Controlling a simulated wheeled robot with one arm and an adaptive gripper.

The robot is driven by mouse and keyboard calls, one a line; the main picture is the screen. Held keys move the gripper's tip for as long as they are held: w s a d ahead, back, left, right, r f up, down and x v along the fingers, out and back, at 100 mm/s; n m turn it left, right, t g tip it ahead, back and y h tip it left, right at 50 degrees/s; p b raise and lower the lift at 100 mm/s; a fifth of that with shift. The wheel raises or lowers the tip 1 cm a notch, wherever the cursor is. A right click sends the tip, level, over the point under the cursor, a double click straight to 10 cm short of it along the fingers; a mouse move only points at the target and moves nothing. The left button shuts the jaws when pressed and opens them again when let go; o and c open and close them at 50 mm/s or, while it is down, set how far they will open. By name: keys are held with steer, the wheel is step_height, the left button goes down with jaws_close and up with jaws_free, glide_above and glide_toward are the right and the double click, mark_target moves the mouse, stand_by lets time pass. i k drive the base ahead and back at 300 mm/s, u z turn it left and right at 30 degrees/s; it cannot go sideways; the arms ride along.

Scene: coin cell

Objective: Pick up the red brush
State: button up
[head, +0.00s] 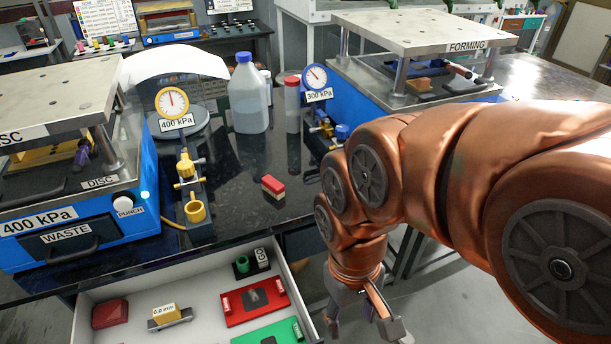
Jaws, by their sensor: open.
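A small block with a red top and a pale lower part, which looks like the red brush (272,184), lies on the dark glossy table near its front edge. It stands clear of the things around it. My gripper (364,326) hangs at the bottom of the head view, open, pointing down with its fingers spread. It is to the right of and lower in the picture than the brush, beside the open drawer, and apart from both. Nothing shows between its fingers, though their tips are near the picture's lower edge.
The open white drawer (290,290) holds a dark red block (110,313), a yellow-topped block (166,315), and red and green trays. A yellow valve (192,190) stands left of the brush. A bottle (248,100) stands behind it.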

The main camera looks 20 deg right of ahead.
mark_target(273, 186)
steer(key=z, duration=0.05)
steer(key=k, duration=0.35)
steer(key=u, duration=1.25)
